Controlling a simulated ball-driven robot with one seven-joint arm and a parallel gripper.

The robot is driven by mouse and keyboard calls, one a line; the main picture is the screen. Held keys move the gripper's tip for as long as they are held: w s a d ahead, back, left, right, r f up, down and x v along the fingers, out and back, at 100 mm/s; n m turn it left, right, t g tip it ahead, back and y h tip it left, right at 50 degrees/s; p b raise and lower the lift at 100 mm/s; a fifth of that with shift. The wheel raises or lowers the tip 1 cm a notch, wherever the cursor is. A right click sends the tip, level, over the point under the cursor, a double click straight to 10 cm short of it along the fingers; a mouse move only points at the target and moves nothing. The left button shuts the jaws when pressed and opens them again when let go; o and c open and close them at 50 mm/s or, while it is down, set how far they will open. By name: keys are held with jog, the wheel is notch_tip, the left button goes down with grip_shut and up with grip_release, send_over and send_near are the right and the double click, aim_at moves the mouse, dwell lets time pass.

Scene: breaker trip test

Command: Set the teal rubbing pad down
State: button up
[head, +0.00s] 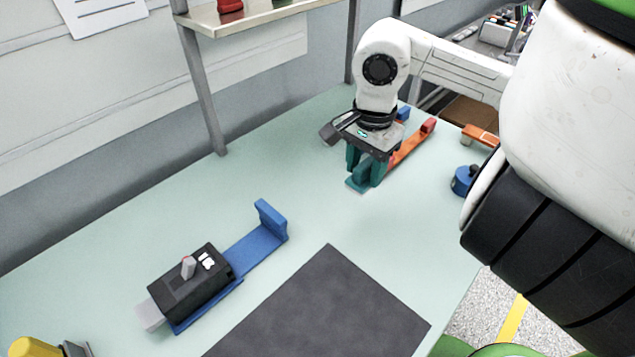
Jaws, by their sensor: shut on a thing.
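My gripper (365,170) points down over the far right part of the pale green bench (310,215). It is shut on the teal rubbing pad (357,185), a small teal block low between the fingers. The fingers hide much of the pad. The pad is at or very close to the bench top; I cannot tell whether it touches. An orange-red bar-shaped tool (408,143) lies just right of and behind the gripper.
A black breaker (190,284) with a grey lever sits in a blue holder (258,240) at the left. A dark mat (325,310) lies in front. A blue round object (463,180) stands near the right edge. A shelf post (203,90) rises at the back. Bench between holder and gripper is clear.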

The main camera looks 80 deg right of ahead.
jog(key=w+d+f, duration=0.1)
jog(key=w+f, duration=0.1)
jog(key=w+d+f+p, duration=0.1)
jog(key=w+d+f, duration=0.1)
jog(key=w+f, duration=0.1)
jog(key=w+d+f+p, duration=0.1)
jog(key=w+f, duration=0.1)
jog(key=shift+w+d+f, duration=0.15)
jog(key=shift+w+d, duration=0.05)
jog(key=shift+w, duration=0.15)
jog(key=f, duration=0.1)
jog(key=f+p, duration=0.1)
jog(key=shift+w+d+f, duration=0.1)
jog(key=shift+w+f, duration=0.15)
jog(key=shift+f, duration=0.15)
jog(key=shift+f+p, duration=0.3)
jog(key=shift+f, duration=0.15)
jog(key=shift+f, duration=0.15)
jog(key=o, duration=1)
notch_tip(320, 180, up, 12)
jog(key=shift+r+b, duration=0.15)
jog(key=shift+b, duration=1)
